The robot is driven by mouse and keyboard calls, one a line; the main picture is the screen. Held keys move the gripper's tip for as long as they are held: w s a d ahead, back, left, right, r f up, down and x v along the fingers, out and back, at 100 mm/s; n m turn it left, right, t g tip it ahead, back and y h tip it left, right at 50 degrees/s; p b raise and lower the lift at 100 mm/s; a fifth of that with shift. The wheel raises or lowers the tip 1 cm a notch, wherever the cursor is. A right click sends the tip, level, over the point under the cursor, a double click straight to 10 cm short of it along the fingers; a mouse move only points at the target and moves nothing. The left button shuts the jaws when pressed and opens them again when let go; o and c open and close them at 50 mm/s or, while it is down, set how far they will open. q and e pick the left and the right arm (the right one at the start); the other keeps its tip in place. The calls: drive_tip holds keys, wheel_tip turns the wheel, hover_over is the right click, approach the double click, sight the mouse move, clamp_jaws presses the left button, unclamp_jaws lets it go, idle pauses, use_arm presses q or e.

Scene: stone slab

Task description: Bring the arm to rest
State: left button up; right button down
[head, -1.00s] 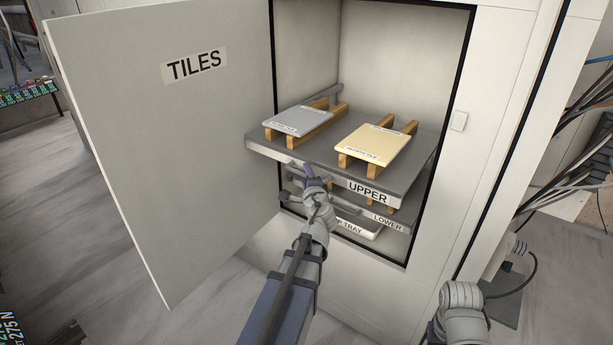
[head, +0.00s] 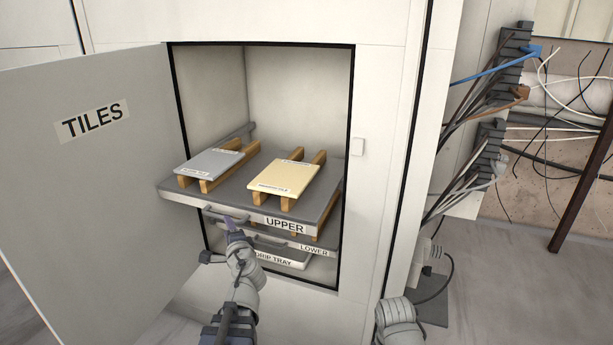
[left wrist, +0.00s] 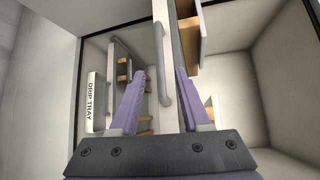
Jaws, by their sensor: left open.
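My left gripper (head: 232,222) is open, just in front of the pulled-out UPPER tray (head: 333,192) of the cabinet, near its handle. In the left wrist view the purple fingers (left wrist: 160,75) stand apart, and a grey bar handle (left wrist: 159,65) shows between them, with no finger pressed on it. A grey tile (head: 210,163) and a cream tile (head: 290,176) lie on wooden bearers on the UPPER tray. Of my right arm only a grey joint shows at the bottom; its gripper is out of view.
The cabinet door (head: 90,190), marked TILES, stands open at the left. Below are the LOWER tray (head: 325,253) and the DRIP TRAY (head: 298,263). Cables (head: 470,150) hang at the right. Open floor (head: 490,285) lies at the lower right.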

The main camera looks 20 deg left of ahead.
use_arm(q)
drive_tip(key=s+d+f+n+g+h, duration=0.35)
drive_tip(key=d+f, duration=0.35)
drive_tip(key=d, duration=0.3)
drive_tip(key=s+d+f+n+g+h, duration=0.2)
drive_tip(key=s+d+f+n+g, duration=0.15)
drive_tip(key=d+f, duration=0.45)
drive_tip(key=s+d+f+g+h, duration=0.1)
drive_tip(key=s+d+g+h, duration=0.1)
drive_tip(key=s+d, duration=0.4)
drive_tip(key=s+d+f+g+h, duration=0.2)
drive_tip(key=s+d, duration=0.3)
drive_tip(key=d, duration=0.6)
drive_tip(key=shift+s+f+n+g, duration=0.15)
drive_tip(key=shift+s+n+g, duration=0.2)
drive_tip(key=shift+g, duration=0.45)
